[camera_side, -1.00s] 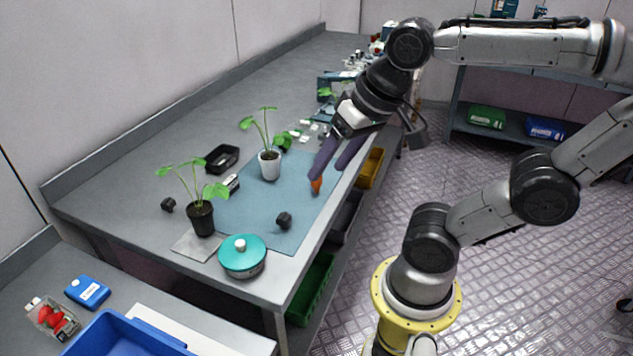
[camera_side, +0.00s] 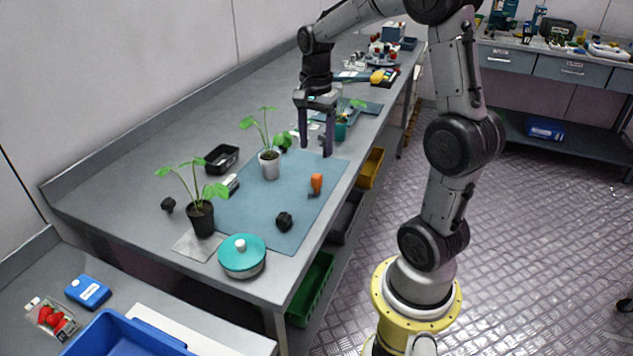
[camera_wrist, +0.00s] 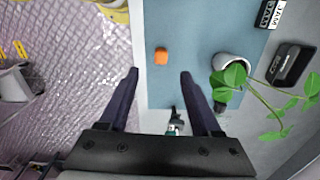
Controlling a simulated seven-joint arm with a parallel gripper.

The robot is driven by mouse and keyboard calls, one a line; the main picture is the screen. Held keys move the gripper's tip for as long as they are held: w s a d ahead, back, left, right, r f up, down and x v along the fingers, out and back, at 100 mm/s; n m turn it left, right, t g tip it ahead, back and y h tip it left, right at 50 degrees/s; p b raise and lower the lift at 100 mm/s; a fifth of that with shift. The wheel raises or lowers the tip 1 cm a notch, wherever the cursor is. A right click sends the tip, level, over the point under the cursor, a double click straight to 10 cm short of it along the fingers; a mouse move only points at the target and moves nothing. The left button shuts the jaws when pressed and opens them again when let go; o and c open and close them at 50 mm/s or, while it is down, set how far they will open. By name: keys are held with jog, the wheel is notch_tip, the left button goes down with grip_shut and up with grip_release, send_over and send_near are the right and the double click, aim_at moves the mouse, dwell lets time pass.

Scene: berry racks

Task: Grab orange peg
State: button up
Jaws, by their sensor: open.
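The orange peg (camera_side: 316,183) stands on the blue mat (camera_side: 262,215) near its right edge in the side view. In the wrist view the orange peg (camera_wrist: 161,56) shows as a small orange block, ahead of the fingertips and between their lines. My gripper (camera_side: 315,152) is open and empty, pointing down above the far end of the mat, behind the peg. In the wrist view my gripper (camera_wrist: 158,75) has its two dark fingers wide apart with nothing between them.
A white pot with a seedling (camera_side: 269,165) stands left of the peg. A black knob-like piece (camera_side: 284,221) lies nearer on the mat. A teal-lidded pot (camera_side: 242,256) and a black-potted seedling (camera_side: 201,218) stand at the near end. Another seedling in a teal pot (camera_side: 341,130) is close behind my gripper.

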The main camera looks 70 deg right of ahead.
aim_at(317, 175)
jog(key=f, duration=1)
jog(key=shift+w+d+f, duration=0.1)
jog(key=shift+d+f, duration=0.1)
grip_shut()
